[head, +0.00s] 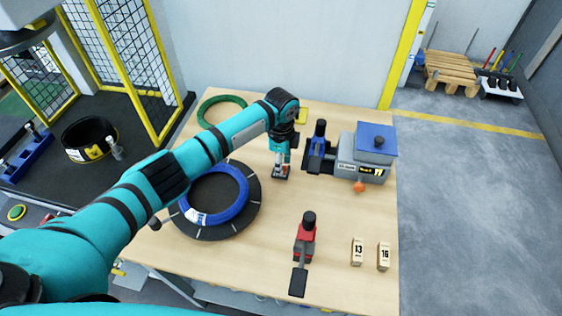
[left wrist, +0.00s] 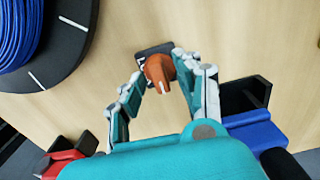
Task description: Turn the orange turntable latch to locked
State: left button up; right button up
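The orange turntable latch (left wrist: 158,72) sits on a dark square plate (left wrist: 150,52) in the left wrist view, its lever pointing down in the picture with a pale mark near its tip. My left gripper (left wrist: 160,68) has its two fingers on either side of the latch. Some space shows beside the lever; whether a fingertip touches the latch I cannot tell. In the head view my left gripper (head: 281,172) points down beside the turntable (head: 250,212) and largely hides the latch. A blue coil (head: 241,205) lies on the turntable. My right gripper is out of view.
To the right stand a blue clamp-like tool (head: 318,150) and a grey box with a blue top (head: 375,142). A red tool (head: 306,240) and blocks marked 13 (head: 357,252) and 16 (head: 384,257) stand nearer. A green ring (head: 221,108) lies at the back left.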

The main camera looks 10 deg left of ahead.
pick_arm(q)
notch_tip(320, 180, up, 12)
dwell(0.7)
dwell(0.4)
